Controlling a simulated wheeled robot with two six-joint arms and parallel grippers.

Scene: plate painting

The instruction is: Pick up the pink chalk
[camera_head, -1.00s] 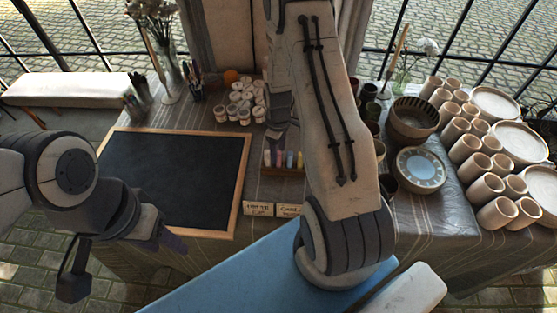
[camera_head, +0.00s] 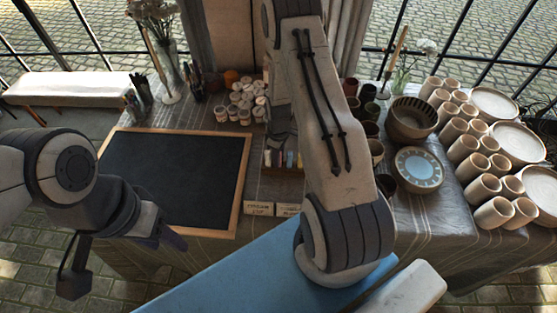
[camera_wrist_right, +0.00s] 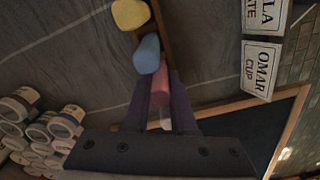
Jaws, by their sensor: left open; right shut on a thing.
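The pink chalk (camera_wrist_right: 160,84) shows between the fingers of my right gripper (camera_wrist_right: 161,98) in the right wrist view. The gripper is shut on it. A blue chalk (camera_wrist_right: 147,54) and a yellow chalk (camera_wrist_right: 130,14) lie in line beyond it, and a pale chalk (camera_wrist_right: 165,118) shows partly behind it, between the fingers. In the head view the chalks stand in a wooden holder (camera_head: 284,171), with my right gripper over them, partly hidden by my arm. My left gripper (camera_head: 168,234) is open and empty near the table's front left edge.
A framed blackboard (camera_head: 175,180) lies left of the holder. Name cards (camera_head: 259,208) stand in front of it. Small white pots (camera_head: 246,100) stand behind. Bowls, a blue plate (camera_head: 419,170) and several cups (camera_head: 487,187) fill the right side.

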